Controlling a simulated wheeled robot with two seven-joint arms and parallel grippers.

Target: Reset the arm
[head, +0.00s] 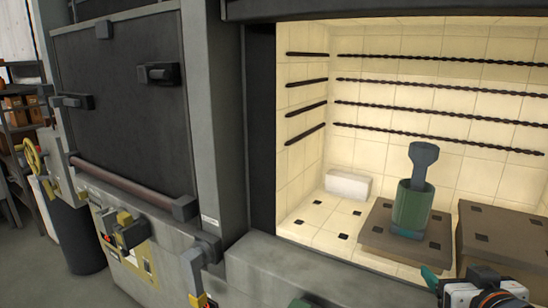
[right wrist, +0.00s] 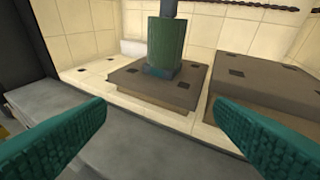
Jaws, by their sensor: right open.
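My right gripper (right wrist: 160,108) is open and empty; its two teal fingers stand wide apart in the right wrist view. In the head view a teal finger (head: 430,277) shows at the bottom right, in front of the open furnace chamber. A green cylinder (head: 411,207) stands upright on a low brown slab inside the chamber, with a blue-grey piece rising from its top. It also shows beyond my fingers in the right wrist view (right wrist: 166,42), apart from them, its top cut off. My left gripper is not in view.
The furnace chamber (head: 360,150) has cream tiled walls and dark twisted rods. A white block (head: 347,185) lies at its back left. The brown slab (head: 376,238) and a taller block (head: 500,235) stand inside. A grey sill (right wrist: 110,140) runs along the front. A dark door panel (head: 118,95) is at left.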

